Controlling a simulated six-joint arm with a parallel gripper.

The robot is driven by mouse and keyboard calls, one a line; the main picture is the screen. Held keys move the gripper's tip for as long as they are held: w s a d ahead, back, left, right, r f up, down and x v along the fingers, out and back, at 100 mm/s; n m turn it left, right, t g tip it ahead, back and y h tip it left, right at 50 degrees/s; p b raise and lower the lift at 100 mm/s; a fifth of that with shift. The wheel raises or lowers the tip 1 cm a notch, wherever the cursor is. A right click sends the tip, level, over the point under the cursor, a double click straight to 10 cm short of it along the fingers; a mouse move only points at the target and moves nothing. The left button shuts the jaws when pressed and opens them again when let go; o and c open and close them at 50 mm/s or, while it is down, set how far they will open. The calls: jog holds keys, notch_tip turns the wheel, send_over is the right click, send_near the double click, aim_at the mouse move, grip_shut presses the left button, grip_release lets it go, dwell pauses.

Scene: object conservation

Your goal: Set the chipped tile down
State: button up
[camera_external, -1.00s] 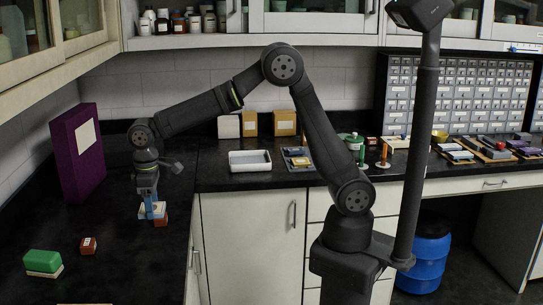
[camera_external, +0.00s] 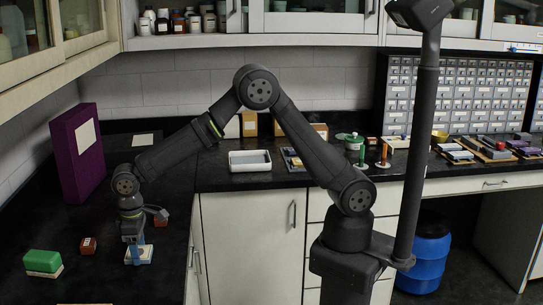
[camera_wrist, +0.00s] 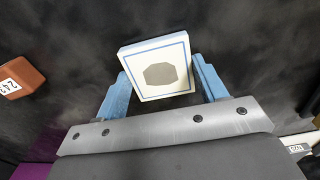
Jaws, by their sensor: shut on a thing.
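The tile (camera_wrist: 160,50) is a white square with a thin blue border and a grey patch in its middle; I cannot make out a chip. In the wrist view it sits between the two blue fingers of my gripper (camera_wrist: 162,85), which is shut on it. In the external view my gripper (camera_external: 132,256) points down over the left black counter, with the tile (camera_external: 145,253) at its fingertips. The tile is low, at or just above the counter; I cannot tell whether it touches.
A small red-brown block (camera_external: 88,245) and a green block on a pale base (camera_external: 43,262) lie left of my gripper. Another red-brown block (camera_external: 161,221) is behind it. A tall purple box (camera_external: 76,155) stands at the back left. Bare counter surrounds the tile.

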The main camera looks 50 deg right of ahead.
jog(key=o, duration=1.1)
jog(key=shift+f, duration=0.1)
notch_tip(320, 180, up, 12)
jog(key=shift+r, duration=0.15)
jog(key=shift+f, duration=4.15)
